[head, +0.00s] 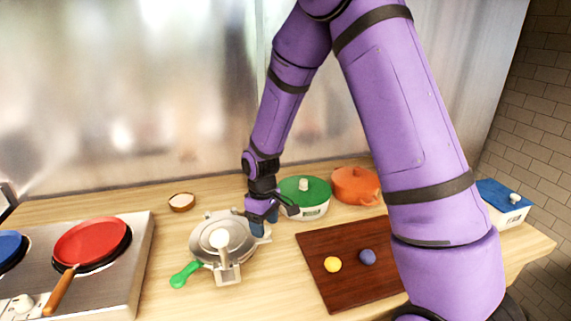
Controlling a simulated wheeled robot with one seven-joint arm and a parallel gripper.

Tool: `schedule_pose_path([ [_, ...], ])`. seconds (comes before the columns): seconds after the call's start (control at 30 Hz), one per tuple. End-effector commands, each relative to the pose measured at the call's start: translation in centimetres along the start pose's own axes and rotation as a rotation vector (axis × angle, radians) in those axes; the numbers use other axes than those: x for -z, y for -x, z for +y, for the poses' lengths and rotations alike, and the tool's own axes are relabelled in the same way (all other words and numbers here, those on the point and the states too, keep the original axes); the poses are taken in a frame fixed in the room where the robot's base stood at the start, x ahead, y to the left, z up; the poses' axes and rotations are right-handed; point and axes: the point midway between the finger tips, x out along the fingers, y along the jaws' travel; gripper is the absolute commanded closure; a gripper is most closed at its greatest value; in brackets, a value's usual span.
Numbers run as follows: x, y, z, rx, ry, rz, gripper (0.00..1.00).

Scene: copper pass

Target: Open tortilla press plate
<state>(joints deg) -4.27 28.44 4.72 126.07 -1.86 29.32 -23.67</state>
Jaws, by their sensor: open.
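The tortilla press (225,257) is a round silver metal press on the wooden counter, left of centre in the head view. Its upper plate (211,237) looks flat and lowered, with a pale round-ended lever lying over its middle. A green handle (185,274) sticks out at the front left. My gripper (263,219) is open, low at the press's back right edge. One dark blue finger is by the rim; I cannot tell whether it touches.
A green-lidded pot (304,191) stands just right of my gripper, with an orange pot (357,185) behind it. A brown board (345,276) holds a yellow ball (333,264) and a blue ball (367,257). A stove with a red pan (90,241) is at left. A small bowl (181,202) sits behind the press.

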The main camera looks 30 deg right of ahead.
Motion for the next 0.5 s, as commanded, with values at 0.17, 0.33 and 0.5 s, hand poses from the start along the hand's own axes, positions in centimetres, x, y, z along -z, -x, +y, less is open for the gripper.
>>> schedule_pose_path([
  [0.17,-0.2,-1.1,-0.3,-0.051,0.002,0.050,0.39],
  [0.33,-0.2,1.3,-0.3,-0.052,-0.001,0.054,0.39],
  [0.5,-0.4,3.8,-0.4,-0.051,-0.002,0.054,0.39],
])
